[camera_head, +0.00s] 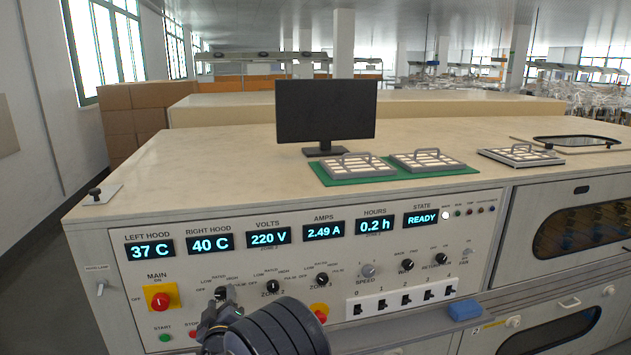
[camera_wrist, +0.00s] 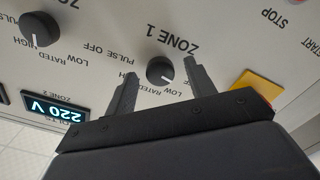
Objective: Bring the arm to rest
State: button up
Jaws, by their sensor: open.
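My gripper (camera_wrist: 160,74) is open in the wrist view, with one finger on each side of the black ZONE 1 knob (camera_wrist: 160,70). Nothing is visibly held. I cannot tell whether the fingers reach around the knob or stop short of the panel. In the head view my gripper (camera_head: 219,304) is dark and low on the control panel (camera_head: 200,275), partly hiding the ZONE 1 knob and its lettering. My dark arm comes up from the bottom edge and covers the panel's lower middle.
The MAIN switch (camera_head: 160,297), red on yellow, is left of my gripper. The ZONE 2 knob (camera_head: 272,287) is to its right, with switches (camera_head: 405,297) and a blue block (camera_head: 465,310) farther right. The monitor (camera_head: 326,112) and trays (camera_head: 352,168) stand on the bench top.

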jog(key=shift+w+m, duration=0.25)
jog(key=shift+m, duration=0.05)
jog(key=m, duration=0.3)
jog(key=shift+p, duration=0.35)
jog(key=m+p, duration=0.2)
jog(key=m, duration=0.2)
jog(key=shift+s+a+r+p, duration=0.1)
jog(key=shift+r+p, duration=0.05)
jog(key=shift+p, duration=0.25)
jog(key=shift+s+f+m, duration=0.2)
jog(key=shift+s+m, duration=0.1)
jog(key=b+v, duration=0.2)
jog(key=v, duration=0.8)
jog(key=shift+w, duration=0.1)
